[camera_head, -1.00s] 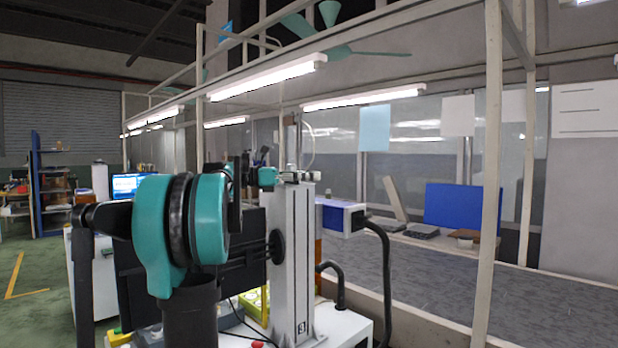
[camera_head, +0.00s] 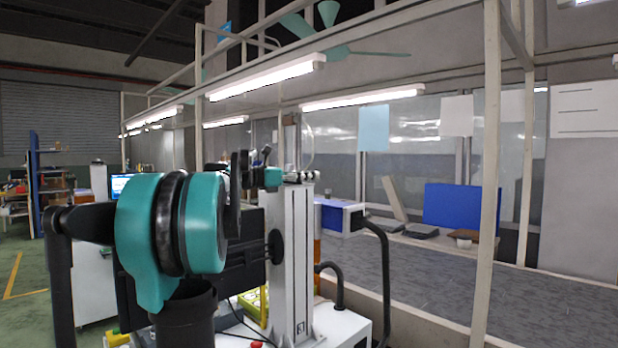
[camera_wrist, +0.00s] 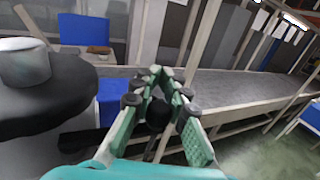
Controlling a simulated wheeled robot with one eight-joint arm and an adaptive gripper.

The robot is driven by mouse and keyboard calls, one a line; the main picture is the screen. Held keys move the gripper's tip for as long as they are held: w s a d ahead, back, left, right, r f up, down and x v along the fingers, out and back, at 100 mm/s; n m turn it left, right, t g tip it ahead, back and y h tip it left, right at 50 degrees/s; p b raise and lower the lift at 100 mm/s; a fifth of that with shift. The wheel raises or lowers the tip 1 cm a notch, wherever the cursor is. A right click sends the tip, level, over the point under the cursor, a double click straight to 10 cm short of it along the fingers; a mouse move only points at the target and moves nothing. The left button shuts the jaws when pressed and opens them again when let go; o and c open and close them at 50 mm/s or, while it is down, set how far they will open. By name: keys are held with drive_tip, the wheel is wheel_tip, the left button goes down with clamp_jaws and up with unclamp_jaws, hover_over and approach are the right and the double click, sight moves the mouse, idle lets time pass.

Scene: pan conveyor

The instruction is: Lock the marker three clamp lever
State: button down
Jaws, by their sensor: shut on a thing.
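The pale upright column (camera_head: 290,255) carries a small dark mark near its foot that looks like a 3. Metal clamp parts (camera_head: 300,177) sit on its top. My gripper (camera_head: 276,178) is at the column's top, partly hidden by my arm in the head view. In the wrist view my gripper (camera_wrist: 160,92) has its fingers drawn together around a dark round knob (camera_wrist: 158,115), which I take to be the lever's end. The rest of the lever is mostly hidden, so its angle cannot be told.
A grey bench (camera_head: 450,270) runs along the right behind a pale post (camera_head: 487,190). A black round plate (camera_wrist: 45,98) bears a pale cylinder (camera_wrist: 24,64) in the wrist view.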

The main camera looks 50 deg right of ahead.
idle(0.3)
drive_tip(key=c, duration=1.5)
unclamp_jaws()
drive_tip(key=shift+d, duration=0.1)
drive_tip(key=v, duration=1.2)
